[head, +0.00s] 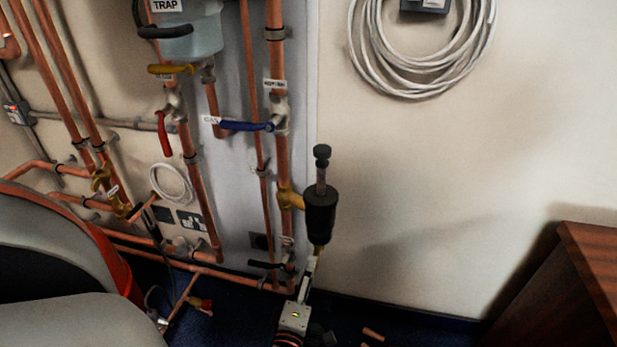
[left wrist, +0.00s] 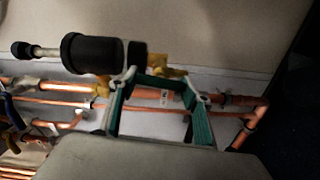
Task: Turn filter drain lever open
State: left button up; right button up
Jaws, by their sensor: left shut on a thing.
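The black filter body (head: 320,210) stands out from the wall pipes on a brass elbow, with a grey stem and dark knob above it. It also shows at the upper left of the left wrist view (left wrist: 90,53). A small yellow part, which I take as the filter drain lever (left wrist: 165,64), shows beside its lower end. My left gripper (head: 317,257) reaches up from below to just under the filter body. Its green-padded fingers (left wrist: 160,84) are shut on the lever; the exact contact is partly hidden. My right gripper is in neither view.
A blue lever (head: 245,126), a red lever (head: 164,133) and a black lever (head: 265,264) sit on nearby pipes. A seat (head: 60,318) fills the lower left; a wooden cabinet (head: 560,285) stands at right. Bare wall lies between filter and cabinet.

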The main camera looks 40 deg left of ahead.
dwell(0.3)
pick_arm(q)
jog(key=o, duration=1.1)
jog(key=shift+o, duration=0.2)
jog(key=shift+d, duration=0.1)
